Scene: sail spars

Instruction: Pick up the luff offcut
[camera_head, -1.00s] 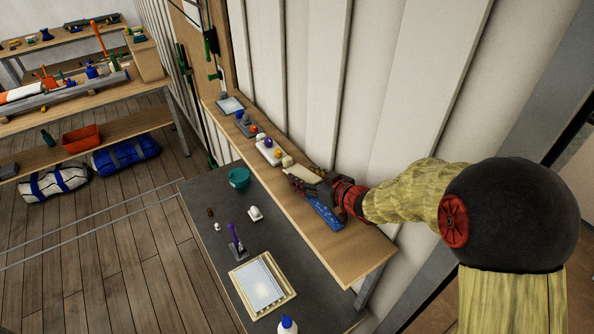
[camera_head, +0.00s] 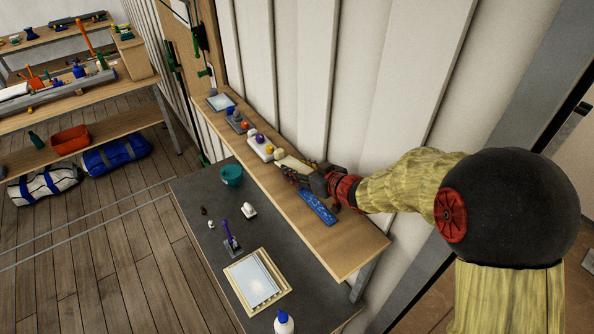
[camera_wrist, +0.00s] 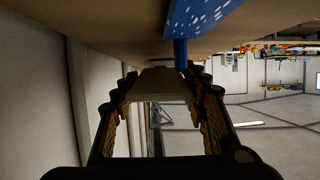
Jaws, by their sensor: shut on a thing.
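A pale cream strip, which I take to be the luff offcut (camera_head: 294,164), lies between the fingers of my gripper (camera_head: 290,173) above the narrow wooden shelf (camera_head: 352,243) along the wall. In the wrist view the gripper (camera_wrist: 163,92) has the cream piece (camera_wrist: 160,84) between its two jaws. The jaws are shut on it. The fingers hide part of its sides. From the head view I cannot tell clearly how far it is above the shelf.
A blue speckled piece (camera_head: 318,207) lies on the shelf just in front of my gripper. The ribbed wall (camera_head: 330,80) is close behind. A dark table (camera_head: 200,185) below holds a teal bowl (camera_head: 231,175).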

